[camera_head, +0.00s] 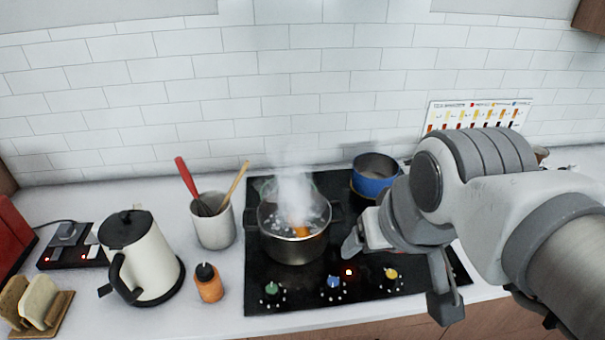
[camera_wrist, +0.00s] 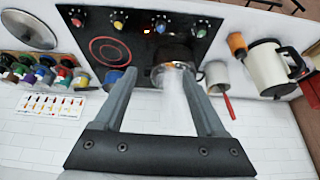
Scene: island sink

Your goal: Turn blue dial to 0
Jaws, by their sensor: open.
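The blue dial (camera_head: 333,282) is on the front strip of the black cooktop, between the green dial (camera_head: 271,289) and the yellow dial (camera_head: 391,274). A red light (camera_head: 348,272) glows beside it. In the wrist view the blue dial (camera_wrist: 160,24) shows at the top, beyond my fingertips. Its marks are too small to read. My gripper (camera_head: 398,284) is open and empty above the right part of the cooktop, apart from the dial. Its two fingers are spread in the wrist view (camera_wrist: 158,72). A red dial (camera_wrist: 76,20) shows there too.
A steaming pot (camera_head: 293,246) stands on the cooktop behind the blue dial. A blue pot (camera_head: 374,177) is at the back. An orange bottle (camera_head: 209,284), utensil crock (camera_head: 213,226) and kettle (camera_head: 147,262) stand to the left. A red ring (camera_wrist: 110,51) glows on the cooktop.

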